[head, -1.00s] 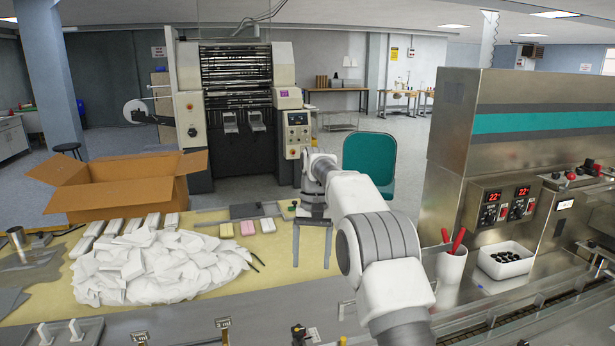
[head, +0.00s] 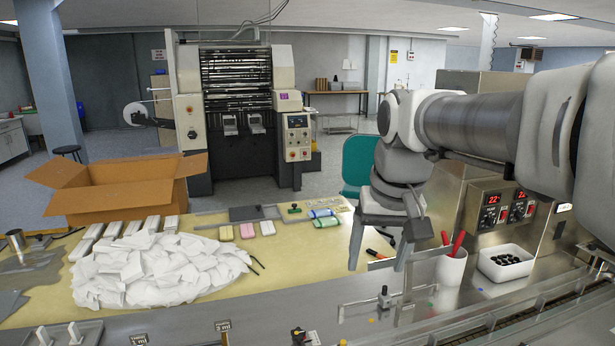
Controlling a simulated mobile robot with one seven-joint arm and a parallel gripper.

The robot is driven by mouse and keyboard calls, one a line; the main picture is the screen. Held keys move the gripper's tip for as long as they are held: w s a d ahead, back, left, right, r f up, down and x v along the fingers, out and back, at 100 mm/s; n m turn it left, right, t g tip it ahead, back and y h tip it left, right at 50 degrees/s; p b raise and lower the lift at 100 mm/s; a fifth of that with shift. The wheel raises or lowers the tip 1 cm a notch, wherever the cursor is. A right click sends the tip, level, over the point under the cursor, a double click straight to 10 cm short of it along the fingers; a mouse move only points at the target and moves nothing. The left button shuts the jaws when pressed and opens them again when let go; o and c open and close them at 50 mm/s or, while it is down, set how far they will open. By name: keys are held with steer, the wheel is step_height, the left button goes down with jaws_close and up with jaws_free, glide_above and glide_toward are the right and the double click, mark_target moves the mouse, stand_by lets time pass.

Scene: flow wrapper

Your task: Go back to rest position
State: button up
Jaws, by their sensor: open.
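My gripper (head: 379,262) hangs in the right half of the head view, fingers pointing down and apart. It is open, and I see nothing held between the fingers. It is in front of the teal chair back (head: 358,160) and to the left of the white cup (head: 451,268) with red-handled tools. My arm reaches in from the right edge of the picture and covers part of the steel machine.
A heap of white wrappers (head: 160,268) and an open cardboard box (head: 120,190) are on the left. Small coloured packets (head: 322,218) lie at the table's back. A white bin (head: 505,263) of dark pieces sits right of the cup. The yellow tabletop (head: 300,262) left of my gripper is mostly clear.

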steer(key=s+d+f+t, duration=0.1)
steer(key=s+f, duration=0.2)
steer(key=s, duration=0.4)
steer(key=s+d+f+t, duration=0.1)
steer(key=s+d+f, duration=0.1)
steer(key=s, duration=0.6)
steer(key=shift+d+f+t, duration=0.15)
steer(key=shift+f+t, duration=0.25)
steer(key=shift+f, duration=0.35)
steer(key=shift+s, duration=0.1)
steer(key=c, duration=0.4)
steer(key=shift+s, duration=0.1)
